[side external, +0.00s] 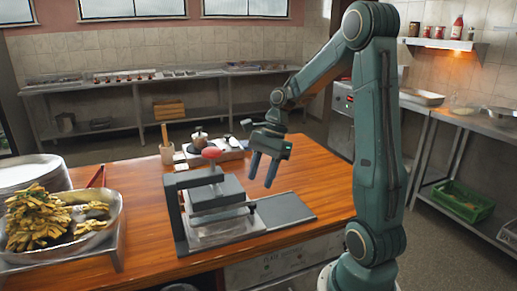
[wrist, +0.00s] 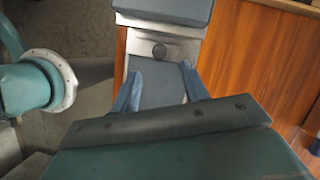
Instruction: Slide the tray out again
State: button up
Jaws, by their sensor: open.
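The tray (side external: 222,232) sits inside the dark grey press (side external: 180,225), under its raised-handle plate with a red knob (side external: 211,153). In the wrist view the tray's metal front (wrist: 185,50) shows with a round dark knob (wrist: 159,51). A flat grey slab (side external: 285,211) extends from the press to the right and is bare. My gripper (side external: 262,180) is open and empty, above the slab and to the right of the press. In the wrist view my fingers (wrist: 162,76) lie either side of the slab's middle, short of the knob. The tray's inside is mostly hidden.
A metal bowl of fries (side external: 60,225) and stacked plates (side external: 33,173) stand at the left. The wooden counter (side external: 315,165) is clear on the right.

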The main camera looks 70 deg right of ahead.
aim_at(254, 202)
jog(key=shift+x, duration=3.45)
jog(key=shift+s, duration=0.1)
grip_shut()
